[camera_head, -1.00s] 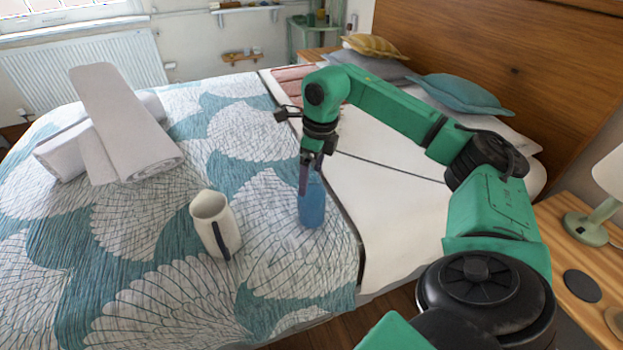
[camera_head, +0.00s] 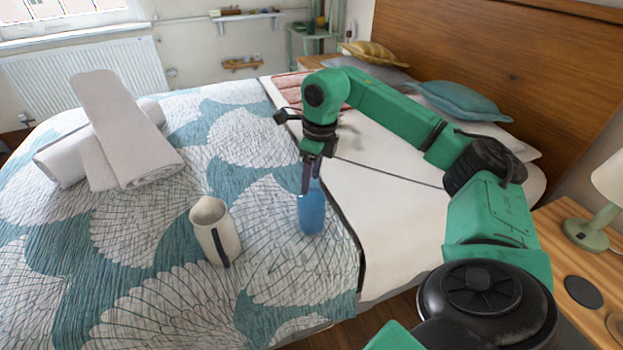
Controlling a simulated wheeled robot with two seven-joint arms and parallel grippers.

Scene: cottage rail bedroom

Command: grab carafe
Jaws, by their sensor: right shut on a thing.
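A blue carafe (camera_head: 312,213) stands upright at the right side of the patterned bedspread, close to the white sheet. My right gripper (camera_head: 311,184) points down at it from above and is shut on its upper part, hiding some of the top. I cannot tell whether the carafe's base touches the bed. My left gripper is not in view.
A cream pitcher (camera_head: 215,231) with a dark handle stands just left of the carafe. Rolled white towels (camera_head: 118,130) lie at the bed's left. Pillows (camera_head: 458,100) lie by the wooden headboard (camera_head: 520,65). A nightstand (camera_head: 575,255) with a lamp is at right.

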